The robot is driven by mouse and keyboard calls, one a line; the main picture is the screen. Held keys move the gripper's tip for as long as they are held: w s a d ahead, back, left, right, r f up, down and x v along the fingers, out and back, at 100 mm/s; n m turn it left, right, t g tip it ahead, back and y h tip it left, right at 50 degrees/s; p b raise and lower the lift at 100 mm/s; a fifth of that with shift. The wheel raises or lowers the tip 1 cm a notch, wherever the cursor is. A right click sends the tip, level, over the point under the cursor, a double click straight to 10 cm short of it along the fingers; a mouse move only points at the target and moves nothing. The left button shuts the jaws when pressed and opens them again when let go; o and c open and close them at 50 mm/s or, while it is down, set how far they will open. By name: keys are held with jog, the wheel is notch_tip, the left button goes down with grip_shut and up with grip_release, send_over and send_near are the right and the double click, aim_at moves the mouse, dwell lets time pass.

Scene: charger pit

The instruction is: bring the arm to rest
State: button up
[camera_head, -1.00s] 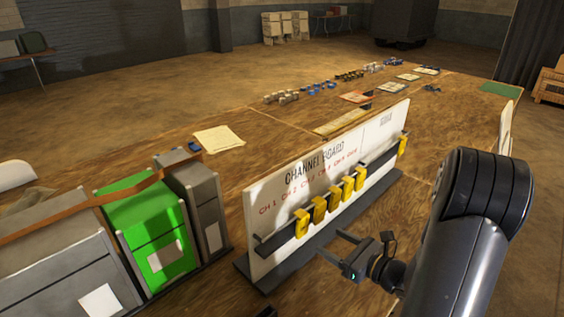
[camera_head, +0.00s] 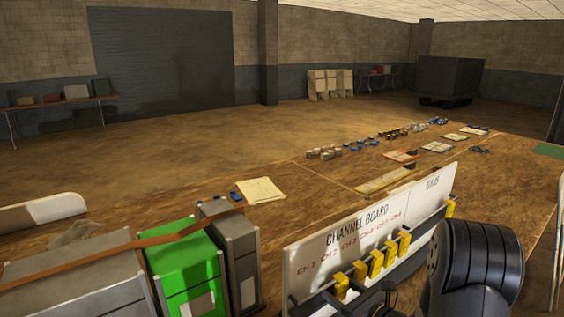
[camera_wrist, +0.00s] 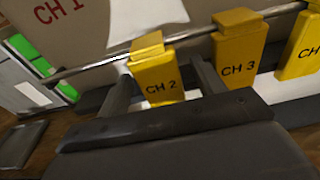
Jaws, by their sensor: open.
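My arm (camera_head: 474,262) is at the bottom right of the head view, in front of the channel board (camera_head: 305,255). The gripper end is low there, dark and mostly cut off by the bottom edge. In the wrist view my gripper (camera_wrist: 163,85) is open, its two dark fingers apart. The yellow CH 2 tag (camera_wrist: 158,78) shows between the fingers, hanging on the board's rail. I cannot tell whether the fingers touch it. The yellow CH 3 tag (camera_wrist: 240,52) hangs just right of the right finger.
A green case (camera_head: 185,268) and grey cases (camera_head: 240,258) stand left of the board. A paper sheet (camera_head: 259,190) and rows of small parts (camera_head: 325,153) lie on the wooden table (camera_head: 300,205) behind. The rail under CH 1 looks bare.

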jog(key=shift+r+p, duration=0.45)
jog(key=shift+p, duration=0.1)
jog(key=shift+f, duration=0.1)
jog(key=shift+f+b, duration=0.4)
jog(key=shift+b, duration=0.2)
jog(key=v, duration=1)
jog(key=x, duration=0.6)
jog(key=p+x, duration=0.1)
jog(key=x, duration=0.3)
jog(key=shift+a+r, duration=0.1)
jog(key=shift+r, duration=0.3)
jog(key=shift+r+p, duration=0.4)
jog(key=shift+p, duration=0.05)
jog(key=f+b+v, duration=0.1)
jog(key=b+v, duration=0.1)
jog(key=v, duration=1.2)
jog(key=shift+f, duration=0.45)
